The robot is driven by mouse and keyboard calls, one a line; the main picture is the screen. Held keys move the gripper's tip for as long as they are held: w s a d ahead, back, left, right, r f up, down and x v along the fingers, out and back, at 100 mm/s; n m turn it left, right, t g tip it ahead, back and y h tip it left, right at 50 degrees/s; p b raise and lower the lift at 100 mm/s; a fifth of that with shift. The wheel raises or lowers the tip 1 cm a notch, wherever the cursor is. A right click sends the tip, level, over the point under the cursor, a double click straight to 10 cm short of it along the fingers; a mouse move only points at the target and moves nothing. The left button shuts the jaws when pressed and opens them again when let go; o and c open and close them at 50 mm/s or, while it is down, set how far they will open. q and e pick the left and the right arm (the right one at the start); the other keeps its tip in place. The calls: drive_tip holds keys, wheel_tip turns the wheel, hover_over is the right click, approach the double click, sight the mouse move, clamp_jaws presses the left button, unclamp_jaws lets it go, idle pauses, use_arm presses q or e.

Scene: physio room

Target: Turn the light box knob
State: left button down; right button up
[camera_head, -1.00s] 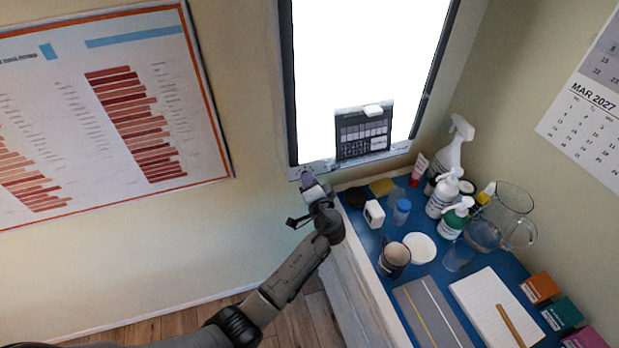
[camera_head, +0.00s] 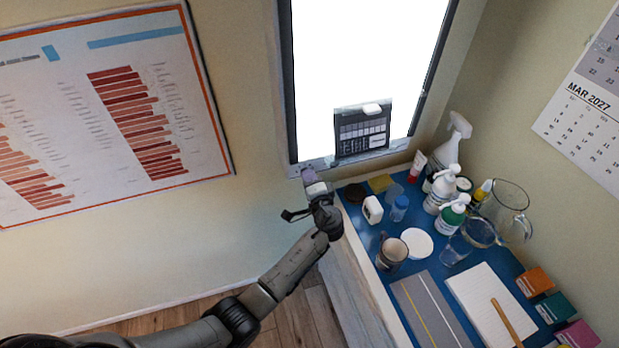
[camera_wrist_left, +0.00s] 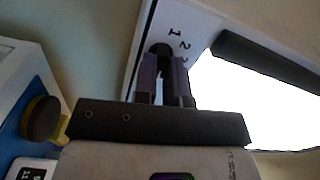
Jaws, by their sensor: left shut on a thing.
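The light box (camera_head: 368,60) is a bright white panel in a dark and silver frame on the wall. Its lower frame strip (camera_head: 322,163) has my left gripper (camera_head: 309,178) at its left end. In the left wrist view the gripper's two purple-tipped fingers (camera_wrist_left: 163,72) are shut on the dark knob (camera_wrist_left: 160,48), which they mostly hide. Printed numbers sit beside the knob on the pale frame. The knob's pointer direction cannot be made out. My right gripper is not in view.
A dark card (camera_head: 362,131) hangs on the light box's lower part. Below right, a blue-topped counter (camera_head: 370,235) holds bottles, a glass jug (camera_head: 507,205), a mug (camera_head: 391,252) and a notepad (camera_head: 484,300). A chart (camera_head: 110,105) hangs at left; wall between is free.

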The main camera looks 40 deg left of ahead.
use_arm(q)
drive_tip(key=c, duration=1.2)
unclamp_jaws()
drive_tip(key=shift+d, duration=0.1)
drive_tip(key=v, duration=1.3)
drive_tip(key=shift+s+d, duration=0.2)
drive_tip(key=shift+d, duration=0.1)
